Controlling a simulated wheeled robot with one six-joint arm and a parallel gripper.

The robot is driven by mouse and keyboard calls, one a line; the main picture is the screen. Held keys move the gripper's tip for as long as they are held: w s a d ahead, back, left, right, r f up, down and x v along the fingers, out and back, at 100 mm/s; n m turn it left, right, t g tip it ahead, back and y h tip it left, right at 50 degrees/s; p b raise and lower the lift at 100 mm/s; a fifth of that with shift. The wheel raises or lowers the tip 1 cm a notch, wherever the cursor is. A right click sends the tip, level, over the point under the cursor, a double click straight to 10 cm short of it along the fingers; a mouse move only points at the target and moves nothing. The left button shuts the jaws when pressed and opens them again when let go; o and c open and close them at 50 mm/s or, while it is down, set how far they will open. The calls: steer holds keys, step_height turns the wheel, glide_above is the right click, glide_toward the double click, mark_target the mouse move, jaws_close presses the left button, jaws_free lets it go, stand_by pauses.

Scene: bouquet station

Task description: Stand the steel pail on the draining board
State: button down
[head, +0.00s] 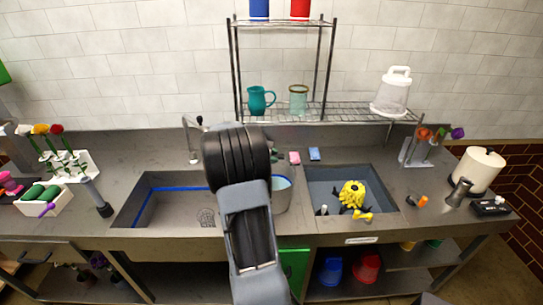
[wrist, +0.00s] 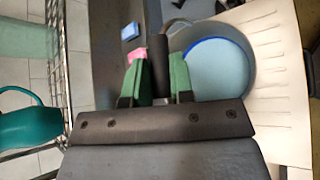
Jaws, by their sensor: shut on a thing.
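The steel pail (wrist: 218,72) shows in the wrist view, upright, with a pale blue inside and a darker blue ring. In the head view part of the pail (head: 283,196) shows just right of my arm, between the two sinks. My gripper (wrist: 158,77) has green fingers shut on the pail's dark handle grip; in the head view my arm hides it. The cream, ribbed draining board (wrist: 284,110) lies under and beside the pail in the wrist view. I cannot tell whether the pail touches it. The board is hidden behind my arm in the head view.
A pink sponge (head: 294,157) and a blue sponge (head: 314,154) lie behind. A wire rack (head: 330,108) with a teal jug (head: 260,99) stands at the back.

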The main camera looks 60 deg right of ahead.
steer(key=c, duration=1)
jaws_free()
steer(key=shift+r, duration=0.2)
steer(key=shift+w+a+r, duration=0.1)
steer(key=shift+w+a, duration=0.1)
steer(key=shift+a, duration=0.1)
steer(key=b+v, duration=0.2)
steer(key=v, duration=0.9)
steer(key=s+a+f+m+t+y, duration=0.1)
steer(key=s+a+t+y, duration=0.2)
steer(key=a, duration=0.8)
steer(key=s+a+f+m+t+y, duration=0.1)
steer(key=s+a+t+y, duration=0.1)
steer(key=a, duration=0.9)
steer(key=s+a+f+m+t+y, duration=0.2)
steer(key=a+t+y, duration=0.3)
steer(key=a, duration=0.7)
steer(key=shift+s+f+t, duration=0.1)
steer(key=shift+s+t, duration=0.7)
steer(key=shift+d, duration=0.1)
